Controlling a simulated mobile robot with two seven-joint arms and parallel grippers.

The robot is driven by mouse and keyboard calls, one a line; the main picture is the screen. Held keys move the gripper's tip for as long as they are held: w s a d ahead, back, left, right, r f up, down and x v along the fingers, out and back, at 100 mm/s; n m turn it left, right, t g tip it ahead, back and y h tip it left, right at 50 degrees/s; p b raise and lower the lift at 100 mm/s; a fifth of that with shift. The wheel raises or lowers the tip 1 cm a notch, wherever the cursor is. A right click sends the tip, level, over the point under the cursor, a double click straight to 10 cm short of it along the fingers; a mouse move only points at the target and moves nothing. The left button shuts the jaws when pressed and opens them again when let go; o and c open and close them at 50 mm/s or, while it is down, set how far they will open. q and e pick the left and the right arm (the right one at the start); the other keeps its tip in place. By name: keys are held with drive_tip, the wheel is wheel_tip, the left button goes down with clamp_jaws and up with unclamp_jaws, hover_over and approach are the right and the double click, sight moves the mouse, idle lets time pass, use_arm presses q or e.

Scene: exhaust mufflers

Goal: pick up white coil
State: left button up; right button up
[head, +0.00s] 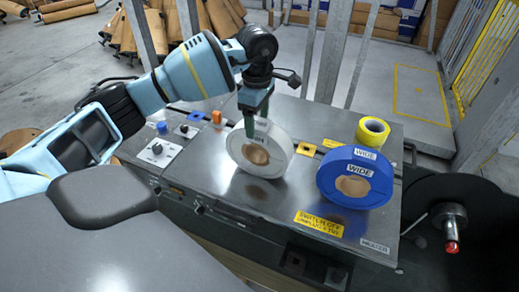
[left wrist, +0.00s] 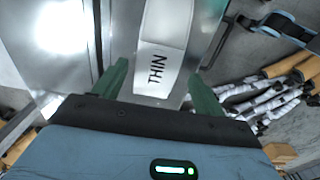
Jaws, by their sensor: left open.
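The white coil (head: 262,149) stands on its edge on the metal machine top, with a brown core in its middle. In the left wrist view the white coil (left wrist: 165,38) shows its rim with the label THIN. My left gripper (head: 250,126) is above the coil and points down at its top. Its green fingers are open. In the left wrist view the gripper (left wrist: 157,85) has one finger on each side of the rim, with visible gaps. The coil's far side is hidden. My right gripper is not in view.
A blue coil (head: 355,178) labelled WIDE stands to the right, with a yellow tape roll (head: 372,132) behind it. A control box (head: 158,150) with knobs is at the left. Metal posts (head: 327,50) rise behind the machine. A red-tipped spindle (head: 450,228) sticks out at the right.

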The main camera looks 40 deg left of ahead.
sight(259, 125)
use_arm(q)
drive_tip(key=shift+d+f, duration=0.1)
drive_tip(key=shift+f, duration=0.45)
drive_tip(key=f, duration=0.4)
drive_tip(key=shift+w, duration=0.25)
drive_tip(key=c, duration=1.1)
drive_tip(key=shift+c, duration=0.3)
drive_tip(key=shift+r, duration=0.2)
